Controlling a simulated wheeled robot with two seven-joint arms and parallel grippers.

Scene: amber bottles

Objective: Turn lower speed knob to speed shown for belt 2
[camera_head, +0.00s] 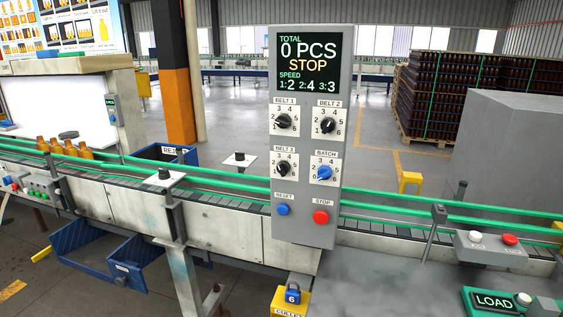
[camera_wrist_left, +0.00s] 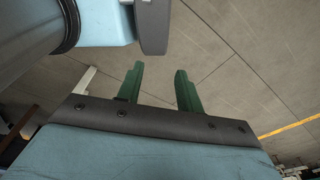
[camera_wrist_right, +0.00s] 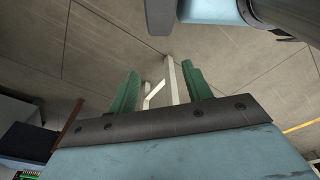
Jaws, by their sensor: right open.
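A grey control panel (camera_head: 304,225) stands upright in the head view. Its screen (camera_head: 308,62) reads TOTAL 0 PCS, STOP, and SPEED 1:2, 2:4, 3:3. Upper black knobs are the BELT 1 knob (camera_head: 284,121) and BELT 2 knob (camera_head: 327,125). Below sit the black BELT 3 knob (camera_head: 284,169) and the blue BATCH knob (camera_head: 324,172). The black knobs' exact settings are too small to read surely. My left gripper (camera_wrist_left: 160,84) and right gripper (camera_wrist_right: 160,86) show only in their wrist views, both open and empty over floor, away from the panel.
A blue RESET button (camera_head: 282,210) and red STOP button (camera_head: 321,217) sit low on the panel. A conveyor with green rails (camera_head: 220,177) runs behind it. Amber bottles (camera_head: 65,148) stand at left. A button box (camera_head: 490,245) and LOAD box (camera_head: 494,301) are at right.

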